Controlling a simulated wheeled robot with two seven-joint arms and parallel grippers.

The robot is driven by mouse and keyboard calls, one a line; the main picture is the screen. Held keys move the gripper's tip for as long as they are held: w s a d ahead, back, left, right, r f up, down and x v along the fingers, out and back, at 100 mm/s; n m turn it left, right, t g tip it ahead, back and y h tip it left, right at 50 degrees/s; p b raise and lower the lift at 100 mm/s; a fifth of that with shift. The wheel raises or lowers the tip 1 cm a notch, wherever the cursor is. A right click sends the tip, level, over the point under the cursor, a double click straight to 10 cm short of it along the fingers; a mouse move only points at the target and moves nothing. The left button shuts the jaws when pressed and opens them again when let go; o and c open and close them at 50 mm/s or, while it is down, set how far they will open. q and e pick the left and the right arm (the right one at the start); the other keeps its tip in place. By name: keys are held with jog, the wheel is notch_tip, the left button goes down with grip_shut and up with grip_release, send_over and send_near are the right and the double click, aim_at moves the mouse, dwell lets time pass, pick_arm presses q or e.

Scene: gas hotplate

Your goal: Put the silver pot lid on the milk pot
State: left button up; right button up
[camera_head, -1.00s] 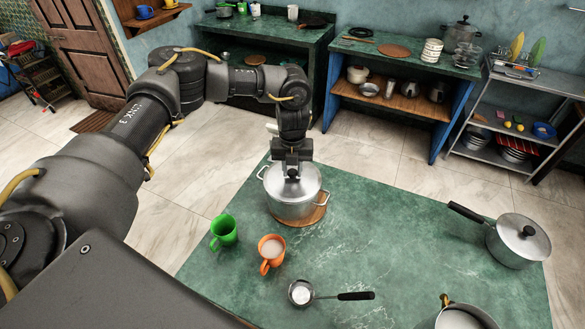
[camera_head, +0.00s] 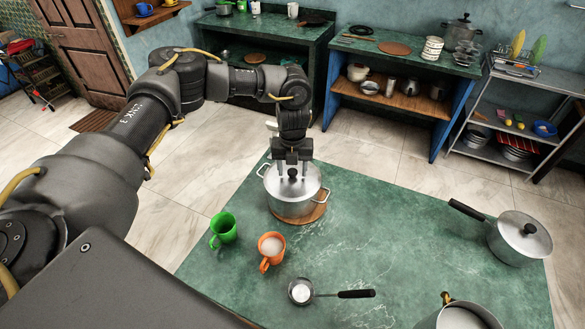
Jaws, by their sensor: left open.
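A silver pot lid (camera_head: 307,181) with a black knob lies on a two-handled silver pot (camera_head: 292,206), which stands on a round wooden board. My left gripper (camera_head: 292,174) is open, pointing down at the lid. Its fingertips appear on either side of the knob, not visibly gripping it. A pot with white liquid (camera_head: 460,319), which looks like the milk pot, stands uncovered at the lower right, cut off by the picture's bottom edge. My right gripper is not in view.
A green mug (camera_head: 224,229) and an orange mug (camera_head: 271,251) stand in front of the two-handled pot. A ladle (camera_head: 302,292) lies near the front. A lidded saucepan (camera_head: 517,240) stands at the right. The green tabletop (camera_head: 390,240) is clear in the middle.

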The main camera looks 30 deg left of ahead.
pick_arm(q)
notch_tip(320, 180, up, 11)
jog(key=b, duration=0.2)
jog(key=shift+f, duration=0.15)
